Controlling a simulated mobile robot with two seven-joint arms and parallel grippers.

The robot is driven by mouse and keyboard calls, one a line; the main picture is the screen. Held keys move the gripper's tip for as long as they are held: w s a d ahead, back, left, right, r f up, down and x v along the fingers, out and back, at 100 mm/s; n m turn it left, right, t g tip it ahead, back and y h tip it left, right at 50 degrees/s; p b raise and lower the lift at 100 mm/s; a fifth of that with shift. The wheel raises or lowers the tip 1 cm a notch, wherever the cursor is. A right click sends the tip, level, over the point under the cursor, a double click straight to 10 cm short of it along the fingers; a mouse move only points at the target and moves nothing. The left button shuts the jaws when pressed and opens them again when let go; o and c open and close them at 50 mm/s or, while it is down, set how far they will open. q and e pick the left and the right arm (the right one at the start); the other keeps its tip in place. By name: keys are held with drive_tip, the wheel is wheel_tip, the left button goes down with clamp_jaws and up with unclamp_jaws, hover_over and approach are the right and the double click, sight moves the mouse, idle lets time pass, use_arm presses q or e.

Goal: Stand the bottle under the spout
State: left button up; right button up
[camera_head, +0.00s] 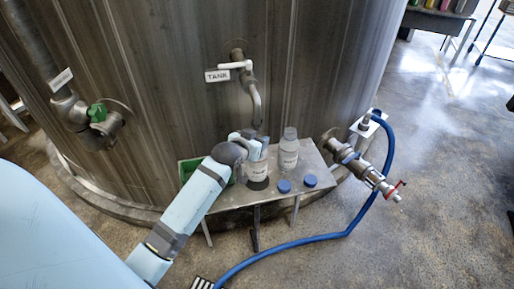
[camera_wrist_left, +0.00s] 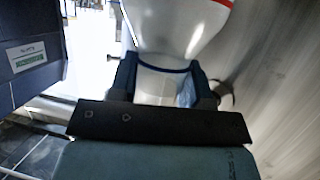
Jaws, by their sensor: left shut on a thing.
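My left gripper (camera_head: 256,146) is shut on the upper part of a clear-white bottle (camera_head: 257,170) with a pale label. The bottle looks upright over the small metal table (camera_head: 235,194), with a dark patch at its foot; I cannot tell whether it touches the tabletop. The metal spout (camera_head: 257,105) under the TANK sign (camera_head: 217,75) points down just above my gripper, which hides the bottle's mouth. In the left wrist view the fingers (camera_wrist_left: 163,82) clasp the bottle (camera_wrist_left: 175,30) from both sides. My right gripper is not in view.
A second bottle (camera_head: 289,152) stands close to the right of the held one. Two blue caps (camera_head: 283,186) lie in front of it. A green crate (camera_head: 188,168) is at the table's left. A valve (camera_head: 365,172) and blue hose (camera_head: 345,233) are at right.

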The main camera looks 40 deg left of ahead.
use_arm(q)
wheel_tip(320, 180, down, 4)
drive_tip(key=shift+r, duration=0.25)
drive_tip(key=shift+f, duration=0.1)
drive_tip(key=o, duration=1.1)
drive_tip(key=shift+o, duration=0.2)
